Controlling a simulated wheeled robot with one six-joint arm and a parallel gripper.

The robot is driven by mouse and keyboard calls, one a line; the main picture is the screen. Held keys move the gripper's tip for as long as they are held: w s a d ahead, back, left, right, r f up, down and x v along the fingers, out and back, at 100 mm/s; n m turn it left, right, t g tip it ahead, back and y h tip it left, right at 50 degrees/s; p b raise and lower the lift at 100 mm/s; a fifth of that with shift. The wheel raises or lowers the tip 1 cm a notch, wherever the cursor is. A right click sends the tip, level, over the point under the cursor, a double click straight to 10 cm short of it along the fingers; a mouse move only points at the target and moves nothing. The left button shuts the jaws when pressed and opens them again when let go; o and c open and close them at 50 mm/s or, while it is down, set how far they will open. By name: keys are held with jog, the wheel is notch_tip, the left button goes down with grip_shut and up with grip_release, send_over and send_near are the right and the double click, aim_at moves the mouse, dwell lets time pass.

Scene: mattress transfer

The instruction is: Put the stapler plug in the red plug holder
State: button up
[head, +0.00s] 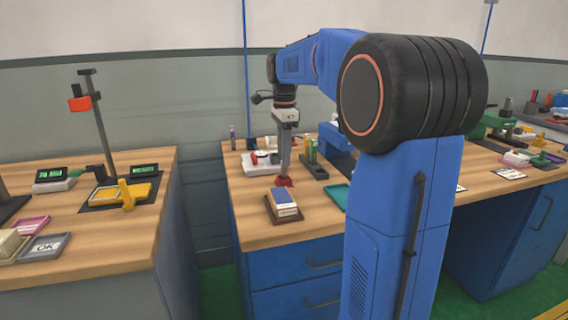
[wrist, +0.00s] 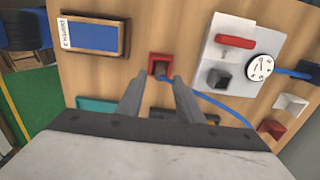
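The red plug holder (wrist: 160,58) stands on the wooden bench just past my fingertips in the wrist view. It is a small red block with a dark opening. In the head view the red holder (head: 284,181) shows directly under my gripper. A blue cable (wrist: 215,101) runs from the holder's front toward the lower right, passing behind my right finger. A small blue end shows at the holder's opening; I cannot tell whether it is the stapler plug or how deep it sits. My gripper (wrist: 161,82) points down with its fingers apart and a visible gap between them.
A white panel (wrist: 239,39) with a red bar, a dial and a dark block lies to the right. A wooden tray (wrist: 124,38) with a blue item is at the left. Loose white (wrist: 290,103) and red (wrist: 271,128) blocks lie lower right. Bare wood surrounds the holder.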

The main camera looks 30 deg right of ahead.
notch_tip(320, 180, up, 8)
jog(key=shift+r, duration=0.25)
